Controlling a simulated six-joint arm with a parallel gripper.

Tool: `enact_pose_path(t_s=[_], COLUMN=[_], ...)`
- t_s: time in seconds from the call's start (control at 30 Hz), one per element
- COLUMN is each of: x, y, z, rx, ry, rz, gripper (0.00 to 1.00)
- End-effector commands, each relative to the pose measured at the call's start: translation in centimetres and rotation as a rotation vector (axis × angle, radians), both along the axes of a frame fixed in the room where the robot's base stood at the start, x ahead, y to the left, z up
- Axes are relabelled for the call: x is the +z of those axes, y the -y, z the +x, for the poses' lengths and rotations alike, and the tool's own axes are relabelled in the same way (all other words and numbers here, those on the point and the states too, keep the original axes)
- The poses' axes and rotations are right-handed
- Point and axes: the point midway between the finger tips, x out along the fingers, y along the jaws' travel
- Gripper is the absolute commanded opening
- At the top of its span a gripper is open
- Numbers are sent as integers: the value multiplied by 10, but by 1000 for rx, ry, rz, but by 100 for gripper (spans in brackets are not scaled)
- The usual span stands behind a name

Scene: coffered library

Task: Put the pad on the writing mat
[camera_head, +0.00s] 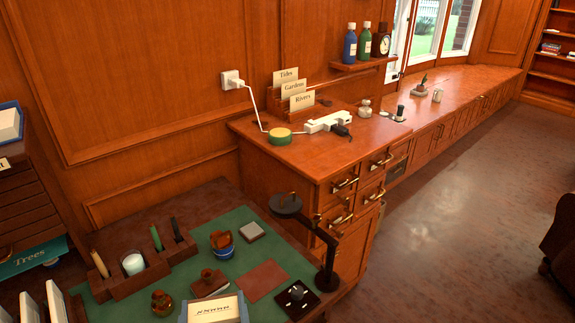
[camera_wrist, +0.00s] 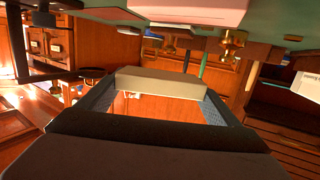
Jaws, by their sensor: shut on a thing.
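My gripper (camera_wrist: 158,92) is shut on a pale block, seemingly the pad (camera_wrist: 160,84), which spans the gap between its dark fingers in the wrist view. I cannot make out my gripper in the head view. A flat reddish-brown square (camera_head: 263,280) lies bare on the green desk surface (camera_head: 228,262). I cannot tell for certain which of these two is the writing mat. A small grey block (camera_head: 252,231) lies on the green behind the square.
A dark lamp-like stand (camera_head: 326,268) rises right of the reddish-brown square. A wooden organiser (camera_head: 140,278) holds a white candle-like cup.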

Motion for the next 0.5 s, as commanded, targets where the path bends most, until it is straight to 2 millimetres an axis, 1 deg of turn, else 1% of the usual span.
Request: enact_pose_path(t_s=[0.03, 0.07, 0.1, 0.17, 0.2, 0.27, 0.3, 0.33, 0.37, 0.4, 0.5], x=[-1, -1, -2, -4, -4, -6, -6, -7, -7, -7, -8], y=[24, 38, 57, 87, 107, 137, 158, 174, 190, 210, 254], z=[18, 27, 37, 51, 58, 67, 71, 74, 76, 77, 75], rx=[-86, -133, -197, -294, -360, -458, -526, -576, -627, -691, -840], ry=[0, 0, 0, 0, 0, 0, 0, 0, 0, 1, 1], rz=[-3, -2, -2, -3, -3, -1, -2, -3, -2, -2, -2], gripper=[62, 62, 62, 62, 62, 62, 62, 62, 62, 62, 62])
